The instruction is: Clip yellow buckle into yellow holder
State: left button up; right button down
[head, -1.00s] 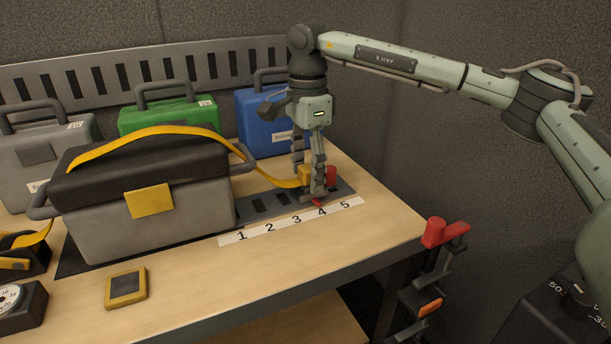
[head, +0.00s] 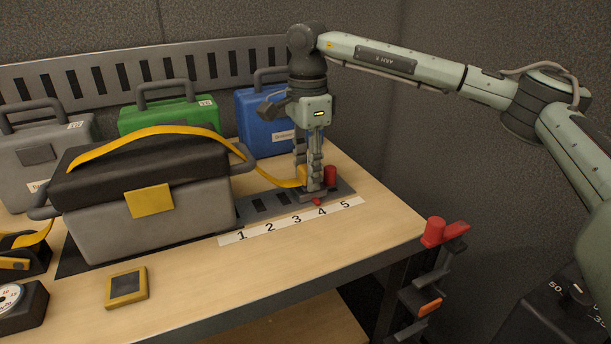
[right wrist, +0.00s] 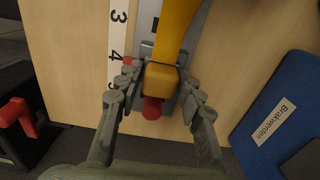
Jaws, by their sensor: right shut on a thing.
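The yellow buckle (right wrist: 161,77) is on the end of the yellow strap (head: 277,176). My right gripper (right wrist: 157,82) has its fingers on both sides of the buckle and is shut on it. In the head view the right gripper (head: 312,184) points down near numbers 4 and 5, and its fingers hide most of the buckle (head: 301,179). The buckle is at a grey holder (head: 341,190) with a red knob (head: 330,174) and a small red button (head: 317,201). No yellow marking shows on it. I cannot tell whether the buckle is seated. My left gripper is out of view.
The strap runs over a grey case (head: 90,222) with a black lid. A blue case (head: 262,120) and a green case (head: 165,117) stand behind. A number strip (head: 257,233) lies in front of the holder. A yellow-framed device (head: 126,288) lies near the table's front edge.

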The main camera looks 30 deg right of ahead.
aim_at(307, 166)
jog(key=shift+r, duration=0.1)
jog(key=shift+r+p, duration=1.3)
jog(key=shift+r, duration=1.65)
